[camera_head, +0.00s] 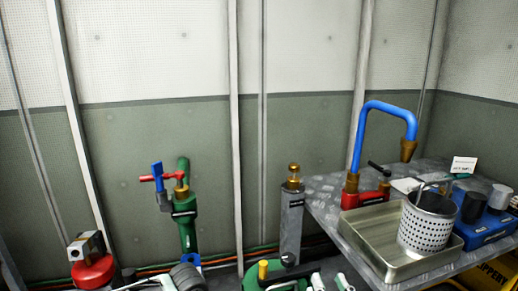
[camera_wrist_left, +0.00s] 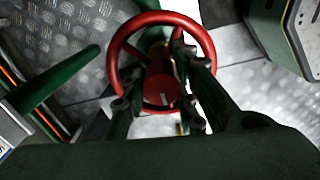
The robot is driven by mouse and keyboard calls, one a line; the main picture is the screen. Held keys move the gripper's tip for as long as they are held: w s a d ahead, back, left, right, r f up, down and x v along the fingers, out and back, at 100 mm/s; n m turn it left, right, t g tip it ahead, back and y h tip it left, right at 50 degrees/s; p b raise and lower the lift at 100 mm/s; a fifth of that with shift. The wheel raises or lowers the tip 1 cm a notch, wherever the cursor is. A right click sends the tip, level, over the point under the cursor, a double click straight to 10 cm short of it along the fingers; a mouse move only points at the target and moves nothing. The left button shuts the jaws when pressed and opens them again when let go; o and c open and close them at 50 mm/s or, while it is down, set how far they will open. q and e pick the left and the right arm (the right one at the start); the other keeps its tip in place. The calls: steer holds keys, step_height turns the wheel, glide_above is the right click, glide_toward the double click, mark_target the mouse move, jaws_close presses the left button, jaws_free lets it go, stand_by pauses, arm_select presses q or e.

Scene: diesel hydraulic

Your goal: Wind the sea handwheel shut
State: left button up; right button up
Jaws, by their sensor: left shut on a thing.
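A red handwheel (camera_wrist_left: 209,52) with a round rim and a red hub fills the upper middle of the left wrist view. My left gripper (camera_wrist_left: 162,72) reaches up to it from below, with one dark finger on each side of the hub. The fingers are shut on the wheel and cover part of its rim and spokes. Exactly where the fingertips touch is hard to tell in the dark picture. I cannot make out this round wheel or my left gripper in the head view. My right gripper is not in view.
In the head view, a green pipe (camera_head: 188,232) carries a red handle and a blue lever. A metal bench (camera_head: 325,189) at the right holds a steel tray (camera_head: 382,262) and a perforated basket (camera_head: 427,226). A dark green pipe (camera_wrist_left: 50,78) lies left of the wheel.

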arm_select(q)
steer(key=m, duration=0.3)
steer(key=f+m, duration=0.1)
steer(key=shift+s+a+m, duration=0.1)
steer(key=shift+s+m, duration=0.2)
jaws_close()
steer(key=m, duration=0.4)
steer(key=shift+m, duration=0.3)
steer(key=m, duration=0.4)
steer(key=shift+m, duration=0.3)
steer(key=m, duration=0.5)
steer(key=shift+a+m, duration=0.15)
steer(key=shift+m, duration=0.15)
steer(key=o, duration=0.9)
jaws_free()
steer(key=shift+a, duration=0.15)
